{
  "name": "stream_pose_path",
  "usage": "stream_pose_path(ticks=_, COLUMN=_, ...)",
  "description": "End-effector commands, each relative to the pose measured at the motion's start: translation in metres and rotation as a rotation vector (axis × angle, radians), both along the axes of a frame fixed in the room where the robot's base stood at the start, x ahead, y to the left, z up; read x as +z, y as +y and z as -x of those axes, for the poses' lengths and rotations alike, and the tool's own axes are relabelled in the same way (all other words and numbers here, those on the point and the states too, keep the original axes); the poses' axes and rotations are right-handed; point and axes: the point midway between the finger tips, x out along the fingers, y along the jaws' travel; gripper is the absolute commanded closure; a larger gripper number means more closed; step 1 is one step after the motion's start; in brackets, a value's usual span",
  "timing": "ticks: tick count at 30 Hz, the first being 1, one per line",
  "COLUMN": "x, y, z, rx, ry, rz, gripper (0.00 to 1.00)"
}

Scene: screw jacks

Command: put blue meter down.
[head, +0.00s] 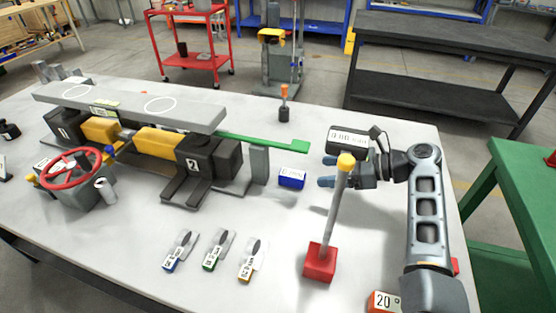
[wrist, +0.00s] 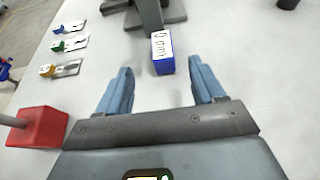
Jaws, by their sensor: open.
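The blue meter (head: 291,178) is a small blue block with a white labelled face. It rests on the grey table, right of the jack numbered 2. In the wrist view the blue meter (wrist: 163,66) stands just beyond the fingertips, near the middle of the gap. My gripper (head: 327,171) is open, with its blue fingers pointing left toward the meter and apart from it. In the wrist view my gripper (wrist: 163,80) has nothing between its fingers.
A red-based post (head: 320,262) with a yellow top stands in front of my gripper. Several small labelled gauges (head: 214,252) lie front left. The jack assembly (head: 190,155) with a green lever (head: 265,143) is left. An orange-handled tool (head: 284,108) stands behind.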

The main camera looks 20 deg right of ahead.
Motion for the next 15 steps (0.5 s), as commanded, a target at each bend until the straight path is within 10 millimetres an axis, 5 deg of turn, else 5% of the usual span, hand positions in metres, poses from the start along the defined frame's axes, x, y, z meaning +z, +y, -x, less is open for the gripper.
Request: stream_pose_path(ticks=15, x=-0.023, y=0.04, z=-0.027, rx=0.002, ry=0.001, rz=-0.002, gripper=0.32)
